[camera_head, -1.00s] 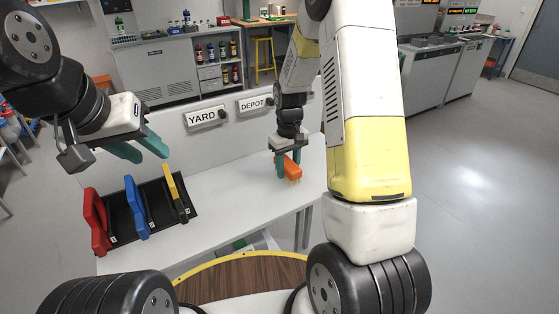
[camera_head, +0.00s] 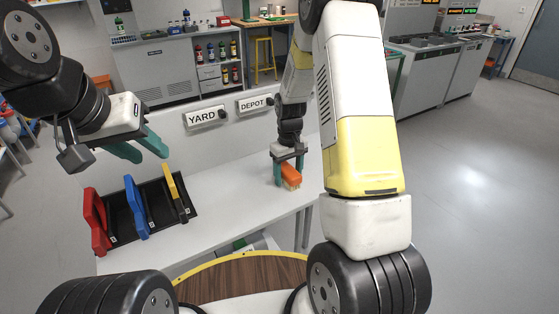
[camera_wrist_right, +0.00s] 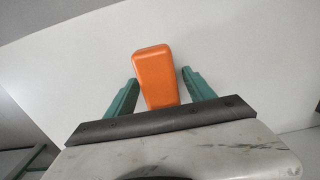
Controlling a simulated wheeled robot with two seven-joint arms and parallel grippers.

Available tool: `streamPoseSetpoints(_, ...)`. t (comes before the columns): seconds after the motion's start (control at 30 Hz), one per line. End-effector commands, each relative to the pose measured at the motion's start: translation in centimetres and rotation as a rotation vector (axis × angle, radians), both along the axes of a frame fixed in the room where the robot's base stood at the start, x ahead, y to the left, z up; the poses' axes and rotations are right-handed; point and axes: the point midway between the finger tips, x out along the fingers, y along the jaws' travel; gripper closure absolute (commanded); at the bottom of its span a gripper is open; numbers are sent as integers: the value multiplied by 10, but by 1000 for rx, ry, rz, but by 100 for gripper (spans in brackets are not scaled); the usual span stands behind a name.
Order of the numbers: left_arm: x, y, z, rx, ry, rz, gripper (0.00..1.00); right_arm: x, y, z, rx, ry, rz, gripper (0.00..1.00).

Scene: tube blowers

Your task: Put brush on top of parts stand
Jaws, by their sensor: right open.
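The brush (camera_head: 290,175) has an orange body and pale bristles, and is at the right end of the white table. My right gripper (camera_head: 289,180) is over it, one finger on each side. In the right wrist view the orange brush body (camera_wrist_right: 155,75) lies between the two teal fingers of the right gripper (camera_wrist_right: 160,77), with a gap visible at the right finger. My left gripper (camera_head: 140,152) is open and empty, above the table's left part. I cannot tell which thing is the parts stand; a black rack (camera_head: 182,190) holds red, blue and yellow pieces.
The white table (camera_head: 225,195) is clear between rack and brush. A low panel behind it carries YARD (camera_head: 203,118) and DEPOT (camera_head: 252,103) signs. A round wooden top with a yellow rim (camera_head: 240,290) is in front. A container with something green shows below the table.

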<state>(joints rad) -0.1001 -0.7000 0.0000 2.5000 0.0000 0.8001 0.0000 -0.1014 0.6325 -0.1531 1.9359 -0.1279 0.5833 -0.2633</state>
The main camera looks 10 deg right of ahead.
Motion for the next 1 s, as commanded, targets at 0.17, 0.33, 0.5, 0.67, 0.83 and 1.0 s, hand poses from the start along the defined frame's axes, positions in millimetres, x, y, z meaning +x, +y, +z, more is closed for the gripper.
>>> streamPoseSetpoints(0.17, 0, 0, 0, 0, 0, 0, 64, 1, 0, 11, 0, -4, 0, 38)
streamPoseSetpoints(0.33, 0, 0, 0, 0, 0, 0, 64, 2, 0, 44, 0, -6, 0, 38)
streamPoseSetpoints(0.5, 0, 0, 0, 0, 0, 0, 64, 2, 0, 80, 1, -6, -1, 38)
streamPoseSetpoints(0.67, 0, 0, 0, 0, 0, 0, 64, 1, 0, 106, 1, -4, 0, 38)
streamPoseSetpoints(0.83, 0, 0, 0, 0, 0, 0, 64, 0, 0, 122, 2, -6, -2, 38)
streamPoseSetpoints(1.0, 0, 0, 0, 0, 0, 0, 64, -19, 2, 161, 33, -65, -37, 38)
